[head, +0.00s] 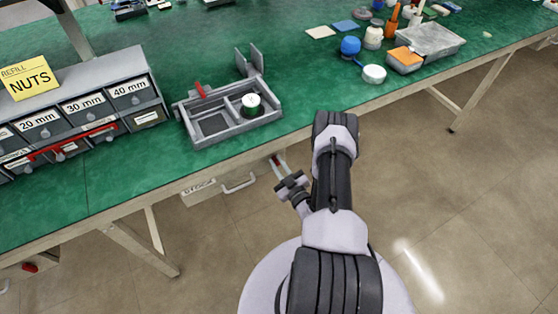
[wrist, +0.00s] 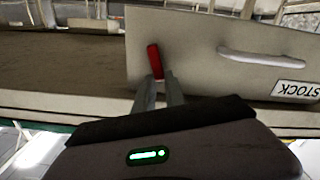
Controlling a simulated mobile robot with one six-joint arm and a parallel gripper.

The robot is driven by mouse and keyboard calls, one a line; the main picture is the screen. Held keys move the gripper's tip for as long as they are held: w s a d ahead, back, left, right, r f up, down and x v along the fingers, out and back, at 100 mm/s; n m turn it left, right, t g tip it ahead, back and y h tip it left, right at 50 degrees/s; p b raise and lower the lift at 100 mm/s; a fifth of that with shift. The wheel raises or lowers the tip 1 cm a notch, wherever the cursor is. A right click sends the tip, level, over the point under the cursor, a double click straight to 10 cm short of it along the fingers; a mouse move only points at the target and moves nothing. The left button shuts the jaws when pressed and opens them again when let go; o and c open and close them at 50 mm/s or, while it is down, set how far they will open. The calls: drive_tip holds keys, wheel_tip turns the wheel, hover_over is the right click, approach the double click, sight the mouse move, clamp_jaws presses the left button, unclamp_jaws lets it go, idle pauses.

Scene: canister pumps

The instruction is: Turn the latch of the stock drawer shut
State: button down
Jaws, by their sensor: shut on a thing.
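The stock drawer (wrist: 190,40) fills the upper part of the wrist view, with its pale front, white bar handle (wrist: 262,58) and upside-down STOCK label (wrist: 296,89). In the head view the label (head: 199,188) and handle (head: 240,184) show under the bench's front edge. The red latch (wrist: 155,60) is on the drawer front, left of the handle in the wrist view, long side near upright and slightly tilted. My gripper (wrist: 158,78) is shut on the latch's near end; its tips partly hide that end. In the head view my gripper (head: 280,166) is just below the bench edge.
The green bench top (head: 310,90) overhangs the drawer. On it stand a grey divided tray (head: 235,130), a rack of small labelled nut drawers (head: 75,95) and a grey bin (head: 430,42) at the right. The floor (head: 440,190) right of my arm is clear.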

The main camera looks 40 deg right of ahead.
sight(268, 161)
drive_tip(key=n+p, duration=0.1)
drive_tip(key=n, duration=0.1)
drive_tip(key=n+p, duration=0.1)
drive_tip(key=shift+w+a+n, duration=0.15)
drive_tip(key=shift+a+n, duration=0.2)
drive_tip(key=shift+n, duration=0.05)
drive_tip(key=shift+w+a+f+n+p, duration=0.15)
drive_tip(key=shift+f+n+p, duration=0.2)
drive_tip(key=shift+n+p, duration=0.95)
drive_tip(key=shift+s+a+f+n+p, duration=0.15)
drive_tip(key=shift+f+n+p, duration=0.3)
drive_tip(key=shift+n, duration=1.7)
drive_tip(key=shift+w+a+f+n+p, duration=0.25)
drive_tip(key=shift+n+p, duration=0.6)
drive_tip(key=shift+n, duration=0.9)
drive_tip(key=shift+s+d, duration=0.1)
drive_tip(key=c, duration=1.4)
unclamp_jaws()
drive_tip(key=shift+f, duration=0.15)
drive_tip(key=shift+f, duration=0.1)
